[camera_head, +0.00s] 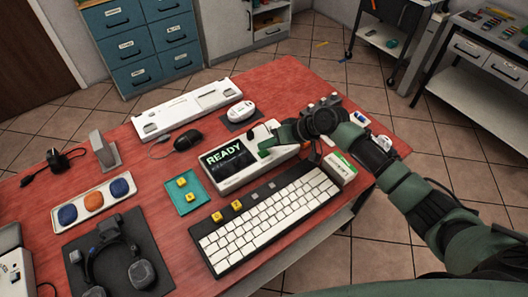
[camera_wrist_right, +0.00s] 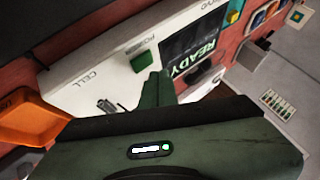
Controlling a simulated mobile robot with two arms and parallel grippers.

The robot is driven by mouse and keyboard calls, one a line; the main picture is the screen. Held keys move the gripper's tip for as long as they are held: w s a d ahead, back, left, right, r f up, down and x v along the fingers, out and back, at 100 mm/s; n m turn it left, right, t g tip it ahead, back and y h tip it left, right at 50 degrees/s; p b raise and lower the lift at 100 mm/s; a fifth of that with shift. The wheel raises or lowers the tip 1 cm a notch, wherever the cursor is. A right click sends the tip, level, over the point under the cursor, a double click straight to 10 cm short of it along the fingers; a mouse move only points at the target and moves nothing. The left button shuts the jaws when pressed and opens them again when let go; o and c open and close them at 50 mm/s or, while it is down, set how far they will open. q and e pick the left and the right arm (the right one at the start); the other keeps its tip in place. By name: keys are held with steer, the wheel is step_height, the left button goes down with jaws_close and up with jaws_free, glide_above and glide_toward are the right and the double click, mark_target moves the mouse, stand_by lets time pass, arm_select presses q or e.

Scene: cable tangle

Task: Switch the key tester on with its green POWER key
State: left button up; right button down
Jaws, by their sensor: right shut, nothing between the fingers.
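The key tester (camera_head: 258,170) is a white box near the middle of the red table. Its dark screen (camera_head: 224,159) reads READY in light letters, and the screen also shows in the right wrist view (camera_wrist_right: 190,50). The green POWER key (camera_wrist_right: 142,61) stands on the white face beside the screen, next to its printed label. My right gripper (camera_head: 270,147) is shut and empty over the tester's right part. In the right wrist view its green fingertips (camera_wrist_right: 154,88) are close to the key; I cannot tell whether they touch it. My left gripper is out of view.
A white keyboard (camera_head: 268,216) with yellow keys lies in front of the tester. A teal mat (camera_head: 184,207) with yellow keycaps is to its left. A black mouse (camera_head: 187,140) and a white mouse (camera_head: 240,111) lie behind. A headset (camera_head: 113,262) lies front left.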

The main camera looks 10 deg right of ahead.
mark_target(267, 154)
step_height(267, 154, up, 6)
steer(key=p, duration=0.5)
steer(key=shift+s+f, duration=0.1)
